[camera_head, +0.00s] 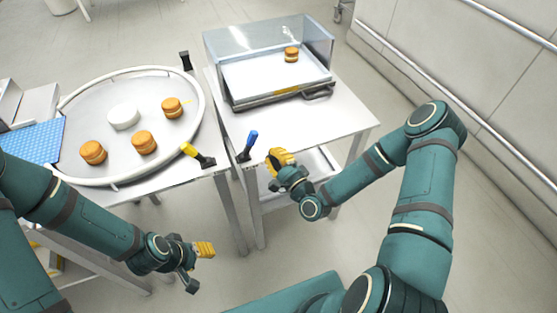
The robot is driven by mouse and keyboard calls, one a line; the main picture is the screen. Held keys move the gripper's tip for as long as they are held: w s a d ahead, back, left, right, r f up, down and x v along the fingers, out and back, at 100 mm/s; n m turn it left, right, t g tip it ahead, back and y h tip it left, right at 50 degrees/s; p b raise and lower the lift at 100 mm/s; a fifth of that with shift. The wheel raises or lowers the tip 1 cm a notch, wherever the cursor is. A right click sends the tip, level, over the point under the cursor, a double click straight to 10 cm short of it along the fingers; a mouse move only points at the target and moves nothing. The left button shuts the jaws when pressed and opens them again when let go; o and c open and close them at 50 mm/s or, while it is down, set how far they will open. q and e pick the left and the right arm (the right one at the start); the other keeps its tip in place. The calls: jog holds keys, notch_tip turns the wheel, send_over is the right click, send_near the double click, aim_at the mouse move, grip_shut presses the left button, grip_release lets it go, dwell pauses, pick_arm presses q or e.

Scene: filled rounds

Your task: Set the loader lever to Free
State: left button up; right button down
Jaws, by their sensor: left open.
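A lever with a blue handle (250,141) stands at the near left corner of the right table. A lever with a yellow handle (189,150) stands on a black base at the near right edge of the left table, tilted to the left. No label shows on either, so I cannot tell which is the loader lever or where Free lies. My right gripper (277,161) is just right of the blue lever, apparently apart from it; its finger opening is unclear. My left gripper (201,267) is open and empty, low in front of the left table.
A round tray (100,98) on the left table holds several filled rounds and a white disc (124,116). A clear-covered box (270,85) with one round (291,54) stands on the right table (345,115). A black post (185,61) is behind the tray. A blue mat (35,142) lies far left.

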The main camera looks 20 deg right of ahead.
aim_at(249, 145)
jog(key=shift+x, duration=2.75)
